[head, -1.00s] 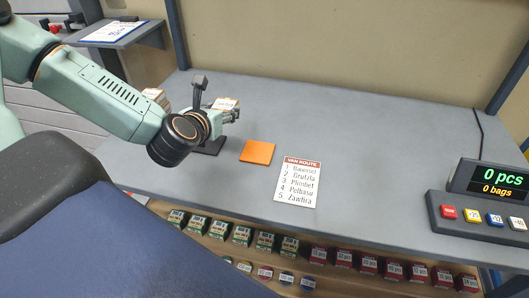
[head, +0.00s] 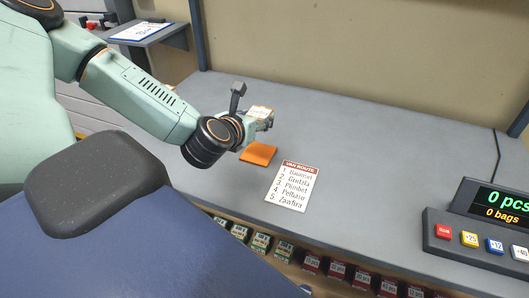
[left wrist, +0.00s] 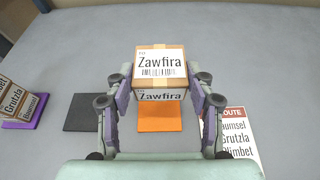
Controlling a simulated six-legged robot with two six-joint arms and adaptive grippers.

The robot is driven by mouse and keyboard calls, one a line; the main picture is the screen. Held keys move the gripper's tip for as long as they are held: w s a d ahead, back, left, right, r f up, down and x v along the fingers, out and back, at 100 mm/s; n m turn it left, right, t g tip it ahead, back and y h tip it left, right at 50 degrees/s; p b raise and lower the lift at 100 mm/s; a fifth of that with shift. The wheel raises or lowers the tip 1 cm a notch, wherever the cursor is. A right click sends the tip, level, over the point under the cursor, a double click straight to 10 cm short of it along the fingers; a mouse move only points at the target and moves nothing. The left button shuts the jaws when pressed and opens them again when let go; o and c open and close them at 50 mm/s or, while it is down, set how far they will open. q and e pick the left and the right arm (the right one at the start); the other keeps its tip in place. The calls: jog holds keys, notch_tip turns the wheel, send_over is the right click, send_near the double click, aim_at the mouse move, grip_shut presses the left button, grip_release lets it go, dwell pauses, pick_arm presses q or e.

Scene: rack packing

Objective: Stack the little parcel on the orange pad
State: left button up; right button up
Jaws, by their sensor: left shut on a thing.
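The little parcel (left wrist: 160,62) is a brown box with a white label reading "Zawfira". My left gripper (head: 265,119) is shut on it, with one finger on each side in the left wrist view. In the head view only a bit of the parcel (head: 260,110) shows past the gripper. The flat orange pad (head: 259,154) lies on the grey table, just below the gripper in the picture. In the left wrist view the orange pad (left wrist: 160,120) shows between the fingers, below the parcel. The parcel's exact height above the pad is unclear. My right gripper is not in view.
Left of the orange pad is an empty dark pad (left wrist: 88,112). Farther left, parcels labelled Grutzla (left wrist: 13,99) and Baumsel are stacked on a purple pad (left wrist: 28,122). A "Van route" card (head: 292,187) lies right of the orange pad. A counter with buttons (head: 478,243) stands at right.

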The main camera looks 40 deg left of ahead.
pick_arm(q)
jog(key=b, duration=0.3)
send_over(255, 158)
notch_tip(255, 158, down, 5)
jog(key=shift+f, duration=0.2)
jog(key=shift+w+f+b, duration=0.1)
jog(key=shift+f+b, duration=0.25)
jog(key=shift+f, duration=0.25)
jog(key=f, duration=0.1)
jog(key=f+b, duration=0.1)
jog(key=f, duration=0.1)
jog(key=shift+s+a+b, duration=0.15)
jog(key=shift+s+b, duration=0.1)
jog(key=shift+b, duration=0.15)
jog(key=shift+f, duration=0.15)
jog(key=shift+w+d, duration=0.2)
jog(key=shift+w, duration=0.05)
jog(key=shift+s+a+f, duration=0.1)
jog(key=shift+s+a, duration=0.05)
jog(key=shift+s, duration=0.05)
jog(key=o, duration=0.8)
jog(key=shift+c, duration=0.2)
jog(key=o, duration=0.4)
jog(key=shift+w, duration=0.15)
jog(key=shift+o, duration=0.2)
